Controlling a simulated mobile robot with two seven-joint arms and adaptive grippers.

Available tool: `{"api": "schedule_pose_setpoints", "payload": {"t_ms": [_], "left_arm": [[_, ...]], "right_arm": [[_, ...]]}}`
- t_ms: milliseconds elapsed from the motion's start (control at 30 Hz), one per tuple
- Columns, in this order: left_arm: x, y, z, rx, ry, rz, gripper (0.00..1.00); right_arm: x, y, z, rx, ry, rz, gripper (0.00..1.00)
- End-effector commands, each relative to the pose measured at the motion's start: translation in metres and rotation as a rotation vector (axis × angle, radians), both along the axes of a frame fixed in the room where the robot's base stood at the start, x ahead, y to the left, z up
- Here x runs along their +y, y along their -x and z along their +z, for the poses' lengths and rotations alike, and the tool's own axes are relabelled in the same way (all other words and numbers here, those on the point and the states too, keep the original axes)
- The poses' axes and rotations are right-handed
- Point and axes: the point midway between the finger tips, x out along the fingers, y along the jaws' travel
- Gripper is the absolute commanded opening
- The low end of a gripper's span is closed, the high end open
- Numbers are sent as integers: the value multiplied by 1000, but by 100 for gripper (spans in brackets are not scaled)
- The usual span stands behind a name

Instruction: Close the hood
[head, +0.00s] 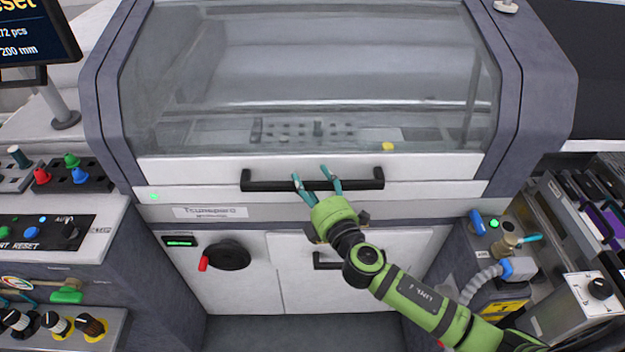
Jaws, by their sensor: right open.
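The hood (310,75) is a clear window in a grey frame with a white lower edge. It is down over the machine's work area, its lower edge resting close along the white front strip. A black bar handle (270,181) runs across its lower edge. My right gripper (316,180) is open, its teal fingertips at the middle of the handle, overlapping it in the picture. I cannot tell whether the fingers touch the bar. My left gripper is not in view.
White cabinet doors (240,285) with a red-and-black rotary switch (228,255) lie below. A control panel with buttons (45,232) stands at left, with a monitor (38,35) above. At right are a hose fitting (508,245) and feeder slots (590,205).

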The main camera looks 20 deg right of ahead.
Motion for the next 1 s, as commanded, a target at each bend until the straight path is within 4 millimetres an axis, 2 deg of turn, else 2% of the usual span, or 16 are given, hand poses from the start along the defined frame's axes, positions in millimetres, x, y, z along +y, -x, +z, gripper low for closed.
{"api": "schedule_pose_setpoints", "payload": {"t_ms": [233, 300, 400, 567, 633, 900, 1000], "left_arm": [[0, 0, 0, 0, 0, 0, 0], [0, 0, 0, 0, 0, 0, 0], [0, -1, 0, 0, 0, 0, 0], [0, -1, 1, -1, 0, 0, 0], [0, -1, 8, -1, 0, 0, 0], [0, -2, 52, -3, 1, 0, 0], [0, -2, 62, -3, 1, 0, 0]], "right_arm": [[0, -1, 0, 0, 0, 0, 62], [0, -1, 0, 0, 0, 0, 34], [0, -1, 0, 0, 1, 0, 0], [0, 0, 1, 0, 1, -1, 0], [1, 2, 8, 0, 1, 0, 0], [8, 25, 61, -7, 3, 0, 0], [9, 31, 74, -11, 5, -1, 0]]}}
